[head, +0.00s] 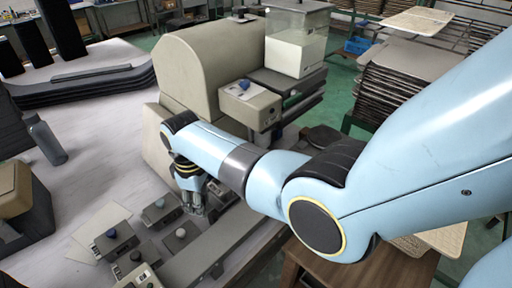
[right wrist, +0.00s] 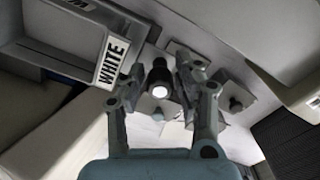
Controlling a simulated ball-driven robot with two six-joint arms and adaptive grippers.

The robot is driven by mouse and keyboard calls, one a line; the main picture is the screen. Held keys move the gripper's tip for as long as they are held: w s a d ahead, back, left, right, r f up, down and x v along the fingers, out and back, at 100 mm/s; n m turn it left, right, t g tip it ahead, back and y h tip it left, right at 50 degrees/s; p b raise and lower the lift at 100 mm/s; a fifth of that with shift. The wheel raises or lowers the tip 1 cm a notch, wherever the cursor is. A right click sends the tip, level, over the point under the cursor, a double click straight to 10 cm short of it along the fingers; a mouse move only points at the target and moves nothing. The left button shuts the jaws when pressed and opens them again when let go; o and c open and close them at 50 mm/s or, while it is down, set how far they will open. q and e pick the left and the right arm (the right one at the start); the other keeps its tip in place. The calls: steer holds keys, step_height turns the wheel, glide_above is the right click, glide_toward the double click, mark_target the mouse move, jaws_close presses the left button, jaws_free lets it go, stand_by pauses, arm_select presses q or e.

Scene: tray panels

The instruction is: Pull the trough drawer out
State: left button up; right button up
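I cannot tell for sure which part is the trough drawer. In the right wrist view, a grey trough-like front (right wrist: 60,55) carries a label reading WHITE (right wrist: 111,61). A dark knob (right wrist: 158,77) with a bright end shows between the fingers of my right gripper (right wrist: 158,92); the fingers are apart, and contact with the knob cannot be made out. In the head view my right gripper (head: 193,200) points down beside the beige machine (head: 205,75), above small grey knobbed units, and my arm hides part of the machine's front. My left gripper is not in view.
Grey units with knobs, one (head: 113,243) at the left and one (head: 181,238) nearer the middle, lie on the pale table. A long grey bar (head: 215,245) runs beside them. A clear bin (head: 297,40) tops the machine. The table's left middle is fairly clear.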

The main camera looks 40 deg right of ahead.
steer(key=shift+o, duration=0.6)
step_height(320, 180, up, 3)
steer(key=p, duration=0.3)
steer(key=shift+w+r, duration=0.1)
steer(key=shift+r, duration=1.95)
